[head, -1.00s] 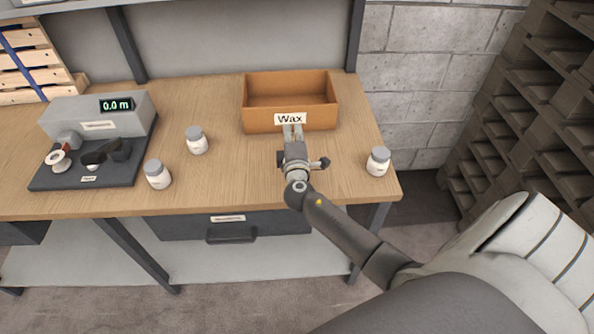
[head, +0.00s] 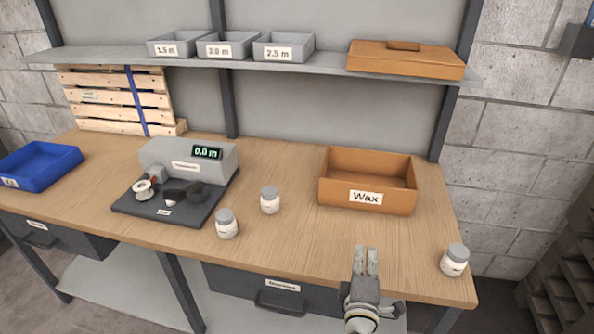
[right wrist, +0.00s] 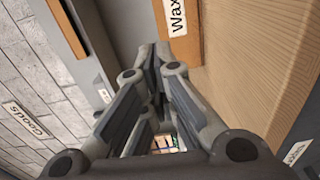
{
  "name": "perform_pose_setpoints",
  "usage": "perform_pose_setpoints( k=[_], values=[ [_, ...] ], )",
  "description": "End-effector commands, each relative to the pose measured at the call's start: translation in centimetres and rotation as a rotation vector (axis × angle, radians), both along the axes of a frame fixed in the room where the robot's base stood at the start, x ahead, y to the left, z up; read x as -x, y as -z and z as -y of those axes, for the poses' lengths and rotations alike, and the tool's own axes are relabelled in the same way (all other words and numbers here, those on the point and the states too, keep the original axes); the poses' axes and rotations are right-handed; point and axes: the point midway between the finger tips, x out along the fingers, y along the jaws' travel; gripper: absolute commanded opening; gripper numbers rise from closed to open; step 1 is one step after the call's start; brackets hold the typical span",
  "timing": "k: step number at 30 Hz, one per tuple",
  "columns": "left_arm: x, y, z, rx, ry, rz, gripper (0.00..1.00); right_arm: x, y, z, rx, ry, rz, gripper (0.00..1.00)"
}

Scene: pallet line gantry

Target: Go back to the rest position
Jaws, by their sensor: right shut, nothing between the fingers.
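My right gripper (head: 366,262) is shut and empty. In the head view it stands in front of the wooden workbench's (head: 300,240) front edge, below the orange box labelled Wax (head: 366,198). In the right wrist view the fingers (right wrist: 160,55) come together at their tips with nothing between them. The wax label also shows in the right wrist view at its top (right wrist: 178,18). My left gripper is in neither view.
Two white jars (head: 228,224) stand mid-bench, and another jar (head: 454,260) stands near the right corner. A grey measuring device (head: 188,158) and a blue tray (head: 40,166) are on the left. A shelf (head: 330,62) holds grey bins and an orange lid (head: 405,60).

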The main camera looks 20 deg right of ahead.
Motion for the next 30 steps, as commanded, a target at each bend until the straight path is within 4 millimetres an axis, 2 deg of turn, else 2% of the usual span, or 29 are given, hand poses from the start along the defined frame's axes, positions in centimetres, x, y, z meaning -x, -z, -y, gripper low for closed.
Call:
perform_pose_setpoints(
  k=[4,7,11,14,18,21,30],
  values=[
    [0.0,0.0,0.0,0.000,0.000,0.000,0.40,0.4,0.2,0.2,-0.036,0.015,-0.004,0.00],
    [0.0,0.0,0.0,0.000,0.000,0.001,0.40,1.6,1.2,1.0,-0.145,0.062,-0.020,0.00],
    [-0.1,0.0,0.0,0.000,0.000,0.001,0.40,4.8,3.8,1.7,-0.402,0.168,-0.074,0.00],
    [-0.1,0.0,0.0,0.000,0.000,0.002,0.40,7.7,6.2,1.2,-0.621,0.253,-0.145,0.00],
    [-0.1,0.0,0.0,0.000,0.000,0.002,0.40,11.8,8.8,-1.2,-0.897,0.348,-0.270,0.00],
    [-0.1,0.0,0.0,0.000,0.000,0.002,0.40,14.3,9.9,-3.4,-1.045,0.389,-0.360,0.00],
    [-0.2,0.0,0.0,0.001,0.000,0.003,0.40,20.2,10.2,-9.1,-1.331,0.446,-0.592,0.00]
  ],
)
